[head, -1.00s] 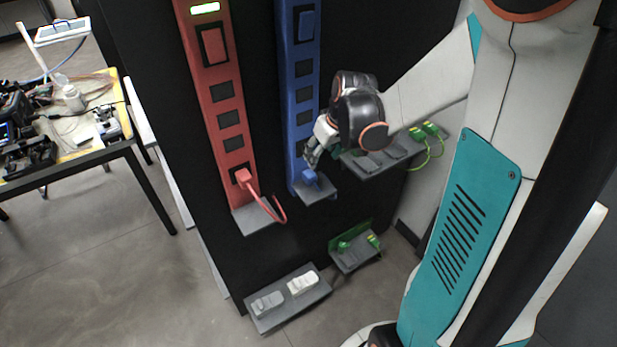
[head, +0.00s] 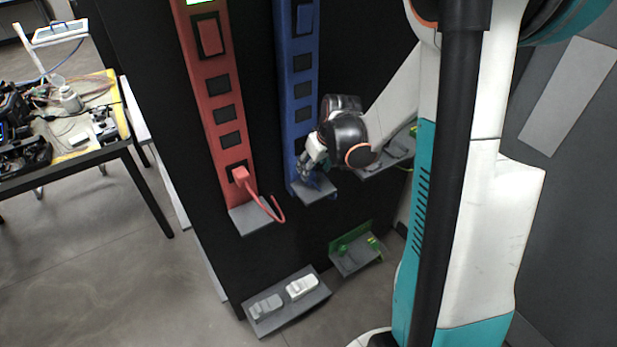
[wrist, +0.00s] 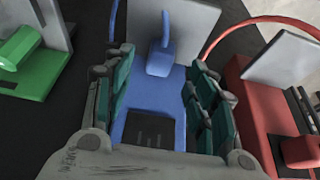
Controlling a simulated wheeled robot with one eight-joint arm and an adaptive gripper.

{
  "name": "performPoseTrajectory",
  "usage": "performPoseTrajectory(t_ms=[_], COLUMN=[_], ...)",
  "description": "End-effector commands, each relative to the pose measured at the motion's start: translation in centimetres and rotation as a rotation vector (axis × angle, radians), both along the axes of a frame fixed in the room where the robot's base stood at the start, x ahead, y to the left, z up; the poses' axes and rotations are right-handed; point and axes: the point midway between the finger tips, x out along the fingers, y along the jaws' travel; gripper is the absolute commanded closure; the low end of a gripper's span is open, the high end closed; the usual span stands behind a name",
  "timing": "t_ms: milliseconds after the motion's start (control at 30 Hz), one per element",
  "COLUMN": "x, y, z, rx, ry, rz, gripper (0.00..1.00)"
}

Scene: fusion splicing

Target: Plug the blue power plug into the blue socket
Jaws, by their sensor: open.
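The blue power strip (head: 299,90) stands upright on the black panel, with dark sockets down its face. The blue plug (wrist: 161,58) is at the strip's lower end in the wrist view, beside a grey shelf, with its blue cable rising from it. It looks set against the strip; whether it is fully seated I cannot tell. In the head view my gripper (head: 311,170) mostly hides the plug.
A red strip (head: 222,110) with a red plug (head: 240,175) and looping cable stands to the left. A grey shelf (head: 388,160) with green parts is at the right. Lower shelves hold a white plug (head: 301,287), a grey one and green parts. A cluttered table (head: 90,155) stands far left.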

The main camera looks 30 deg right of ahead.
Motion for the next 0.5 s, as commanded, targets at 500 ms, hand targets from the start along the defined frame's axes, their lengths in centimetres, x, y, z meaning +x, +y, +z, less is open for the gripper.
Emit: performPoseTrajectory(t_ms=[500], x=[1.3], y=[0.2], z=[-4.6], rx=[0.0], ry=[0.0], rz=[0.0], gripper=[0.48])
